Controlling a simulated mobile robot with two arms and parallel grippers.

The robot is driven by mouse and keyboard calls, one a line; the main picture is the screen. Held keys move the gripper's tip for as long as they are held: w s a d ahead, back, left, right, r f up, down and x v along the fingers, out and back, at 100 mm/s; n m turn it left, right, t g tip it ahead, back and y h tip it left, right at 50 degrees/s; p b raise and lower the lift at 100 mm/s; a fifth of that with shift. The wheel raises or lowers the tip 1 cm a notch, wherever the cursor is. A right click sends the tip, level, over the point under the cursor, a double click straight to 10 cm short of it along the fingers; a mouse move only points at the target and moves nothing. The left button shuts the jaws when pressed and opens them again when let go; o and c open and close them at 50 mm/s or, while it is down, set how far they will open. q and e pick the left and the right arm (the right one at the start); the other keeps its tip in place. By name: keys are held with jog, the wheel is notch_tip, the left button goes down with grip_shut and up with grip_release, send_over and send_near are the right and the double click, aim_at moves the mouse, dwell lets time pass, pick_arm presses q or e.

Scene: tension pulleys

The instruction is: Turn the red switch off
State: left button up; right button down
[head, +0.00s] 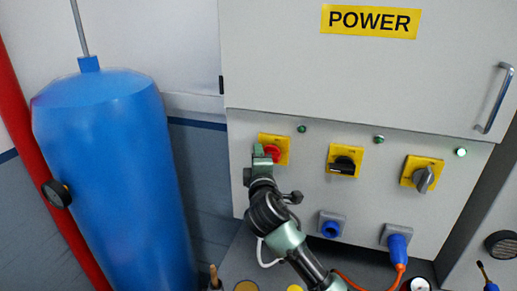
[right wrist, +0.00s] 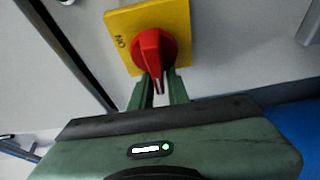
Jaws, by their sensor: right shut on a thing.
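The red switch (head: 272,152) is a rotary knob on a yellow plate (head: 283,146) at the left of the grey power cabinet. In the right wrist view the red switch (right wrist: 153,52) shows close up, with the letters "ON" on its yellow plate (right wrist: 122,20). My right gripper (head: 262,154) is at the switch. In the right wrist view its two green fingers (right wrist: 159,82) are on either side of the knob's handle and shut on it. A white line shows on the handle, between the fingers. My left gripper is not in view.
Green lights (head: 379,139) are above the switches. Blue sockets (head: 330,225) are below, one with an orange cable. A large blue tank (head: 115,180) stands left.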

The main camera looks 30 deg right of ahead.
jog(key=shift+f+n, duration=0.15)
jog(key=shift+n, duration=0.15)
dwell(0.4)
jog(key=c, duration=1.4)
grip_release()
jog(key=shift+o, duration=0.2)
jog(key=shift+s+a, duration=0.2)
jog(key=shift+s, duration=0.1)
jog(key=b+v, duration=0.3)
jog(key=v, duration=0.4)
jog(key=shift+s, duration=0.1)
